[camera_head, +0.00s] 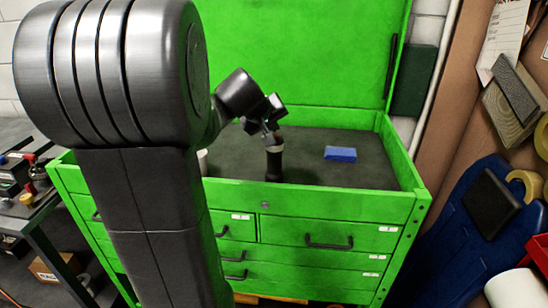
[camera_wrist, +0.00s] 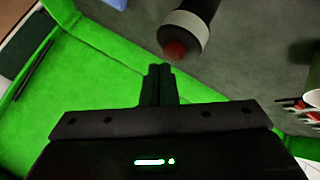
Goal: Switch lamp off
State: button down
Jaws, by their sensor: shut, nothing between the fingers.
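The lamp looks to be a dark upright cylinder (camera_head: 274,165) with a pale ring near its top, standing on the dark floor of the green chest's open top tray. In the wrist view the lamp (camera_wrist: 205,22) shows a black body, a pale collar and a red button-like end. I cannot tell whether it is lit. My gripper (camera_head: 270,127) is just above the lamp's top in the head view. In the wrist view my gripper's fingers (camera_wrist: 160,70) are together and empty, close to the red end. I cannot tell if they touch it.
The green chest (camera_head: 330,201) has raised walls and an upright lid (camera_head: 300,55) behind. A blue block (camera_head: 340,153) lies right of the lamp, with bare floor between. A white object (camera_head: 203,162) stands left, partly hidden by my arm. A blue chair-like object (camera_head: 465,230) is at right.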

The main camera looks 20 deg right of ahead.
jog(key=shift+r, duration=0.4)
jog(key=shift+r+p, duration=2.4)
jog(key=shift+r, duration=0.6)
